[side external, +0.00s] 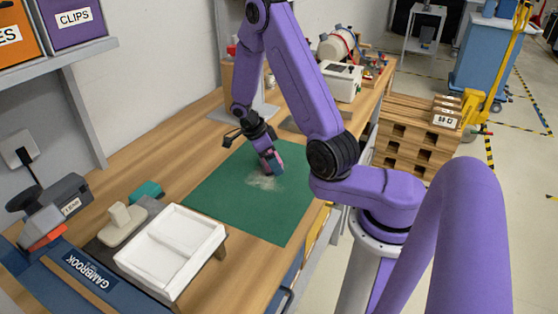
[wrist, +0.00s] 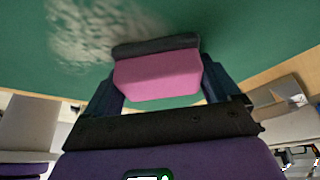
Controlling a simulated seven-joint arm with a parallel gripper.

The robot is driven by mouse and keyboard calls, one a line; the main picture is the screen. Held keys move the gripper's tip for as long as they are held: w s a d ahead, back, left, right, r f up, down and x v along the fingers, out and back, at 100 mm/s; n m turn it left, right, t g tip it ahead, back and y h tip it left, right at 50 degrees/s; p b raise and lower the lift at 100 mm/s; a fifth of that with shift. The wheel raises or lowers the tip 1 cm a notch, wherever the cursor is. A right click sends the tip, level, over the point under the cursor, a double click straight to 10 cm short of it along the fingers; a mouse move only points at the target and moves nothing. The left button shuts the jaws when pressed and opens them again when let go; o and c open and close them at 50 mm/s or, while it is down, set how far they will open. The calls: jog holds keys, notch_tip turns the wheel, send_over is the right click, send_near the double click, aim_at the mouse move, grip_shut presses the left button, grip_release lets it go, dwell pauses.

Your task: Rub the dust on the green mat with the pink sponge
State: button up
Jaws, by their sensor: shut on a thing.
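The green mat (side external: 227,199) lies flat on the wooden bench. A pale patch of dust (side external: 262,183) is on the mat, and it also shows in the wrist view (wrist: 88,32) at upper left. My gripper (side external: 271,160) is low over the mat at the edge of the dust. It is shut on the pink sponge (wrist: 158,76), which has a dark layer along its far side. In the side view the sponge is small and partly hidden by the fingers. I cannot tell whether the sponge touches the mat.
A white box (side external: 342,82) stands farther back on the bench. The mat around the dust is clear.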

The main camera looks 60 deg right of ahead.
aim_at(260, 163)
jog(key=w, duration=0.3)
jog(key=shift+w, duration=0.5)
notch_tip(260, 163, up, 8)
jog(key=shift+s+a+r, duration=0.1)
jog(key=shift+a, duration=0.05)
dwell(0.6)
